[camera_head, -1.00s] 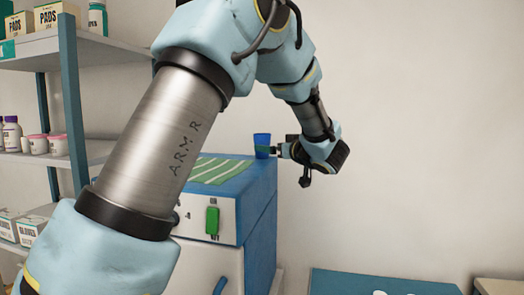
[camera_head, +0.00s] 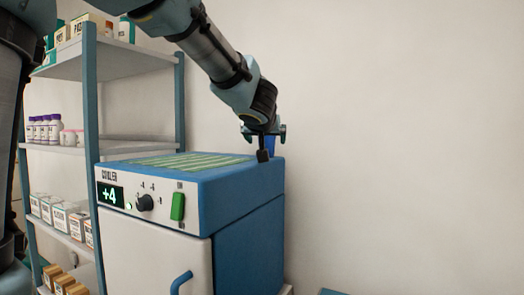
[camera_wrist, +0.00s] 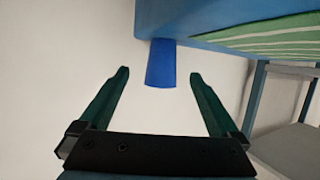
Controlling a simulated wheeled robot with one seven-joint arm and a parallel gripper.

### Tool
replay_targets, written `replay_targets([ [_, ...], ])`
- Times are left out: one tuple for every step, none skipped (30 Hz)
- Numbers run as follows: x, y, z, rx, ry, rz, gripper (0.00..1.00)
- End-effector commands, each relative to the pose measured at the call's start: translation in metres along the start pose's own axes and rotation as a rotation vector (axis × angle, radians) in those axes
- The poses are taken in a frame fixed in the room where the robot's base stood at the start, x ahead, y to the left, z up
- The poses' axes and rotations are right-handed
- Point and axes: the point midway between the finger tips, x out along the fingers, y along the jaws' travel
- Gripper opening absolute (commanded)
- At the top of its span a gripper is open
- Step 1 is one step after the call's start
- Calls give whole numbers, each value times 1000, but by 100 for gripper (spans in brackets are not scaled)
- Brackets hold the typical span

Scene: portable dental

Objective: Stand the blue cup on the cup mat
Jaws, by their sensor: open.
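The blue cup (camera_head: 271,144) is at the back right edge of the cooler top, partly hidden behind my gripper in the head view. In the wrist view the cup (camera_wrist: 160,63) shows between my fingertips, with a gap on each side. My gripper (camera_head: 264,133) is open and holds nothing; its dark green fingers also show in the wrist view (camera_wrist: 160,75). A green and white striped mat (camera_head: 190,161), likely the cup mat, lies flat on the cooler top. The cup is off the mat, beside it.
The blue and white cooler (camera_head: 245,192) has a dial, a green switch and a door handle on its front. A shelf unit (camera_head: 135,62) with boxes and bottles stands left of and behind it. A plain wall is behind; the space right of the cooler looks clear.

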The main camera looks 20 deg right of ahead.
Motion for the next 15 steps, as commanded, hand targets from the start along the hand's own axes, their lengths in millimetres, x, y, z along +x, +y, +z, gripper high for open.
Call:
replay_targets([
  [11,0,3,0,-3,-1,98],
  [16,0,3,-1,-3,-2,98],
  [22,0,3,-1,-3,-1,98],
  [27,0,2,-2,-2,-1,98],
  [30,0,2,-2,-2,-2,98],
  [35,0,2,-2,-2,-2,98],
  [38,0,2,-2,-1,-2,98],
  [40,0,1,-2,-1,-2,98],
  [41,-1,1,-2,-1,-2,98],
  [43,-1,1,-2,-1,-2,98],
  [45,-1,1,-2,-1,-3,98],
  [48,-1,1,-2,-1,-3,98],
  [52,-2,1,-2,-1,-3,98],
  [56,-2,1,-2,-2,-4,98],
  [62,-3,1,-2,-2,-4,98],
])
